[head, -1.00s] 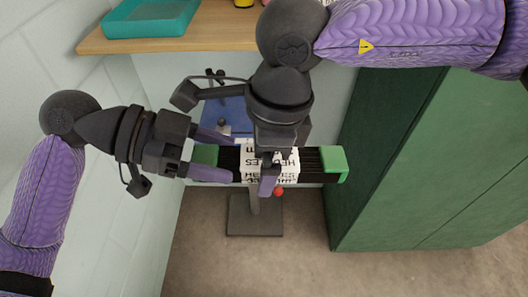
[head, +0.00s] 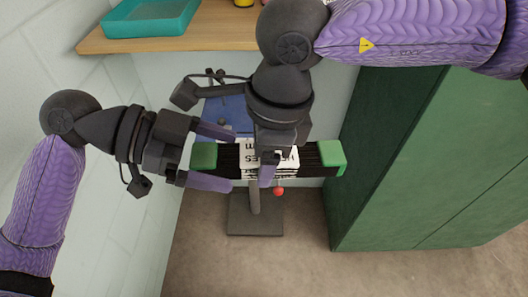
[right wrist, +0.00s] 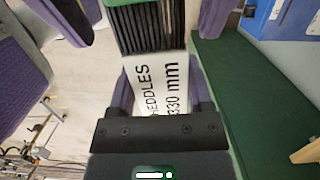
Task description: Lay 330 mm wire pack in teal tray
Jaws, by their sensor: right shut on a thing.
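The wire pack is a bundle of black wires with green end caps and a white label reading "HEDDLES 330 mm" (head: 228,158); its wires and label also show in the right wrist view (right wrist: 147,30). My right gripper (head: 267,165) is shut on the labelled middle and holds the pack in the air, roughly level. My left gripper (head: 212,157) is open, with one finger above and one below the pack's left green cap in the picture, apart from it. The teal tray (head: 150,31) is at top left, and its visible floor is empty.
The tray stands on a wooden worktop (head: 180,45) along the back. A green cabinet (head: 390,160) stands at right. A stand with a blue top (head: 226,112), a grey base (head: 255,213) and a red knob (head: 278,191) is behind and below the pack. A white wall is at left.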

